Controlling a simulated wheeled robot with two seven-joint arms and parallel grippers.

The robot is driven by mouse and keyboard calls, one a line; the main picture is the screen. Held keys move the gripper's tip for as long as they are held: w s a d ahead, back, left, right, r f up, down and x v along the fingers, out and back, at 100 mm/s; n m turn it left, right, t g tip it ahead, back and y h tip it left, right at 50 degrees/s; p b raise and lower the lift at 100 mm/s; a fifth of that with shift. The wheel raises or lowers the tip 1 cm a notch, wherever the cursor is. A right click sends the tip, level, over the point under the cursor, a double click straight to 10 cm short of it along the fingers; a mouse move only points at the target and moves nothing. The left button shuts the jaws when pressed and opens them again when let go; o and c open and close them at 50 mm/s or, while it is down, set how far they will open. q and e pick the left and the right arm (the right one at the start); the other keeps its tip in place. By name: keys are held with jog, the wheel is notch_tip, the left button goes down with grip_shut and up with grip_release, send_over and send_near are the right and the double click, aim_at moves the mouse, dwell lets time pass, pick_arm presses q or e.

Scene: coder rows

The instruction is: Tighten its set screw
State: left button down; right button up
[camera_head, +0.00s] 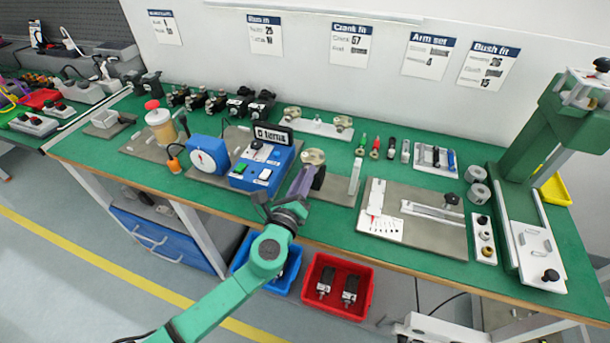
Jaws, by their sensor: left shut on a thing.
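My left gripper (303,181), on a green arm from the bottom left, is at the front middle of the green bench. It is shut on a small dark part (319,178) beside a grey plate; the fingers partly hide it. A pale round disc (312,156) shows just above the fingertips; I cannot tell whether it belongs to the held part. A blue box with a display (262,157) stands just left of the gripper. Similar pale discs sit on a white plate (318,128) behind. No set screw can be made out at this size. My right gripper is not in view.
The green bench (225,107) is crowded. A blue dial device (209,154) and amber jar (160,125) stand left. Several small tools (375,148), a grey fixture plate (430,235) and a green press (548,130) stand right. A red bin (311,279) is below the front edge.

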pick_arm(q)
jog(key=shift+s+f, duration=0.15)
jog(key=shift+f, duration=0.1)
jog(key=c, duration=0.7)
grip_release()
jog(key=shift+r, duration=0.15)
jog(key=b+v, duration=0.2)
jog(key=v, duration=1.2)
jog(key=shift+s+a+r+b, duration=0.1)
jog(key=shift+s+a+b, duration=0.05)
jog(key=shift+s+b, duration=0.15)
